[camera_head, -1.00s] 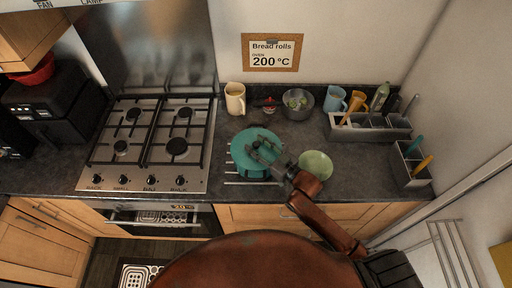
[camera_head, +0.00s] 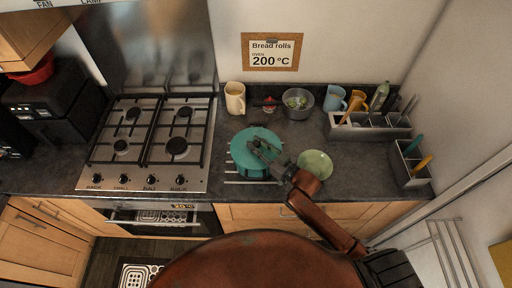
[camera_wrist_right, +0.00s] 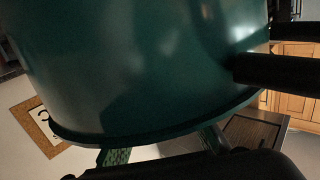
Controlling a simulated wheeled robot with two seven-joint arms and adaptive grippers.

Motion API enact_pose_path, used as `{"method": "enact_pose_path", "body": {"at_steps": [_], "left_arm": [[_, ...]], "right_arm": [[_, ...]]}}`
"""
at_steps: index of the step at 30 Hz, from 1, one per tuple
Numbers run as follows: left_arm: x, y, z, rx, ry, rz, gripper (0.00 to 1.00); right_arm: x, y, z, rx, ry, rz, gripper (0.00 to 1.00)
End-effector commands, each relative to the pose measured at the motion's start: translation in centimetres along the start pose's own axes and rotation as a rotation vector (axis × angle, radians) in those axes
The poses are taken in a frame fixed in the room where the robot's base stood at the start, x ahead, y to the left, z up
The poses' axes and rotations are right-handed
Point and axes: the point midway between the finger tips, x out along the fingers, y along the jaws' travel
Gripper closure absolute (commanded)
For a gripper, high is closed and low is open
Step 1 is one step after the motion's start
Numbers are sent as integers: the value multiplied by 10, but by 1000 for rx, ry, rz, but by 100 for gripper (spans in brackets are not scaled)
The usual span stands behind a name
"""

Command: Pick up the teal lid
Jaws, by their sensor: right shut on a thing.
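The teal lid (camera_head: 243,147) is a round teal disc at the middle of the counter, above a wire rack (camera_head: 240,182). My right gripper (camera_head: 259,146) reaches over it from the lower right and is shut on it near its middle; the fingers hide the exact point of grip. In the right wrist view a large, curved teal surface (camera_wrist_right: 120,75) fills most of the picture, with the fingertips (camera_wrist_right: 162,147) at its lower edge. I cannot tell there whether it is the lid or a pot. My left gripper is not in view.
A green bowl (camera_head: 316,162) sits close on the right, beside my right wrist. Behind are a cream jug (camera_head: 235,98) and a grey pot (camera_head: 298,103). A grey utensil caddy (camera_head: 370,128) stands right; the gas hob (camera_head: 150,150) is left.

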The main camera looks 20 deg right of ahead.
Motion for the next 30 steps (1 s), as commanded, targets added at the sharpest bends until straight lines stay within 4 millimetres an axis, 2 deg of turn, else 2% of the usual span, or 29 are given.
{"method": "enact_pose_path", "body": {"at_steps": [11, 17, 26, 30], "left_arm": [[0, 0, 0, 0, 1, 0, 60], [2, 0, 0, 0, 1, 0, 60], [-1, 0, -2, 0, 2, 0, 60], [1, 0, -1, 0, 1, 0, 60]], "right_arm": [[0, 0, -5, -1, 2, 0, 100], [-1, 0, -31, -4, 7, -1, 100], [-31, -47, -96, 1, 8, -1, 100], [-49, -78, -106, 4, 4, -2, 100]]}}
